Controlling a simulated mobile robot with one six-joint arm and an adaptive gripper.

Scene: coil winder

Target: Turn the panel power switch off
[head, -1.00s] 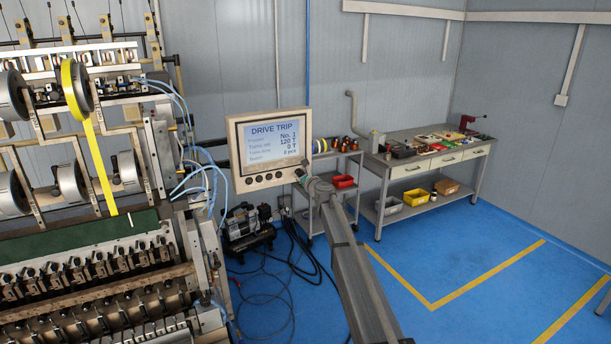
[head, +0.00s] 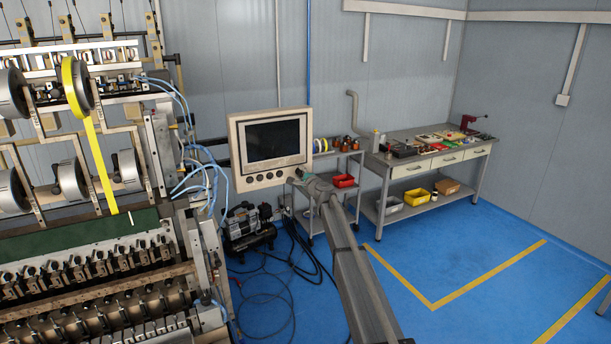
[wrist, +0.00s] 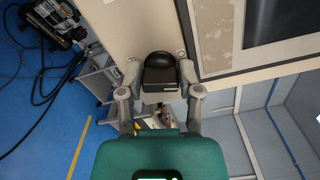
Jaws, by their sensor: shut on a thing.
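The control panel (head: 236,138) stands to the right of the winding machine, and its screen (head: 272,141) is dark. Several round buttons run along its lower edge. In the wrist view, the panel face (wrist: 215,30) fills the upper part, and a black rotary knob (wrist: 160,72) sits on it. My gripper (wrist: 160,88) is shut on this knob, with one finger on each side. In the head view my gripper (head: 300,175) reaches the panel's lower right corner, and my arm hides the knob there.
The coil winding machine (head: 75,260) takes up the left side. A compressor (head: 247,228) and loose cables lie on the floor below the panel. A cart (head: 322,205) and a workbench (head: 425,167) stand behind. The blue floor (head: 480,265) at the right is clear.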

